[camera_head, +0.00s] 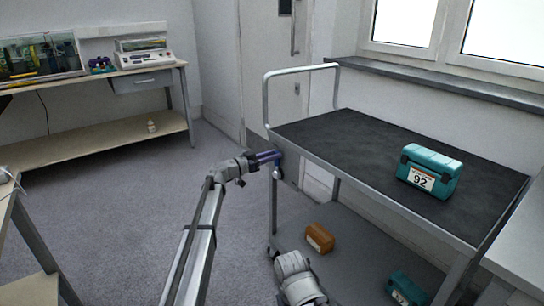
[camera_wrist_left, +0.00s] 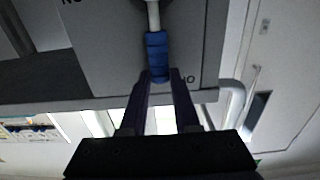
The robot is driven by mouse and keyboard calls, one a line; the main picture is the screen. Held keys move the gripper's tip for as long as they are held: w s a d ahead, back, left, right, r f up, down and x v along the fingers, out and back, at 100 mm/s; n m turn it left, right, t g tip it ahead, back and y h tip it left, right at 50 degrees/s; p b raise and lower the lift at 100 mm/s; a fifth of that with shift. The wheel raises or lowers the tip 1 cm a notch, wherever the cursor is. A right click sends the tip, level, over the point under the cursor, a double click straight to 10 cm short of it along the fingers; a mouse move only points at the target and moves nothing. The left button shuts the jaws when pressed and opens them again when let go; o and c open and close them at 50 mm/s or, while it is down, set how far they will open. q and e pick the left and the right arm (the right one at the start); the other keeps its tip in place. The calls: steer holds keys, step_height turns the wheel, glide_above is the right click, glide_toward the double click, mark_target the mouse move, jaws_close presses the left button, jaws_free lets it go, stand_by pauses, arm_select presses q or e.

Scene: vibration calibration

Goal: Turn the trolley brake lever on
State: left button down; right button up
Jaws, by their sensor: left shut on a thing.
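The trolley (camera_head: 345,130) stands at the right, with a dark top and a tubular push handle. Its brake lever is at the near left corner, and a bit of blue (camera_head: 278,173) shows there beside my left gripper (camera_head: 278,156). In the left wrist view the lever's blue grip (camera_wrist_left: 156,50) hangs from a light rod in front of a grey plate with partly cut-off lettering. My left gripper (camera_wrist_left: 160,85) is shut on the end of that blue grip. My right gripper is not in view.
A teal case marked 92 (camera_head: 430,172) stands on the trolley top. An orange-brown box (camera_head: 320,238) and another teal case (camera_head: 408,289) lie on the lower shelf. A workbench (camera_head: 90,83) is at the back left. The carpet (camera_head: 130,200) between is clear.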

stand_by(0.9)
arm_select(q)
steer(key=shift+s+d+f+m, duration=0.1)
steer(key=shift+s+d+m, duration=0.25)
steer(key=shift+s+m, duration=0.3)
steer(key=shift+s+d+f+m, duration=0.1)
steer(key=shift+s+d+m, duration=0.3)
steer(key=shift+m, duration=0.35)
steer(key=s+m, duration=0.1)
steer(key=s+d+f+m+b, duration=0.1)
steer(key=shift+d+m, duration=0.1)
steer(key=shift+m, duration=0.2)
steer(key=s+f+m+b, duration=0.1)
steer(key=d+m+b, duration=0.1)
steer(key=m, duration=0.1)
steer(key=shift+s+d+f, duration=0.15)
steer(key=shift+s+f, duration=0.2)
steer(key=shift+s+d+f+m+b, duration=0.3)
steer(key=shift+f+m+b, duration=0.2)
steer(key=shift+m, duration=0.4)
steer(key=shift+s+d+f+m+b, duration=0.2)
steer(key=shift+f+m+b, duration=0.25)
steer(key=shift+m, duration=0.45)
steer(key=shift+s, duration=0.1)
steer(key=c, duration=0.6)
jaws_free()
steer(key=shift+c, duration=0.2)
steer(key=v, duration=0.7)
steer(key=shift+s+a, duration=0.25)
steer(key=shift+a, duration=0.05)
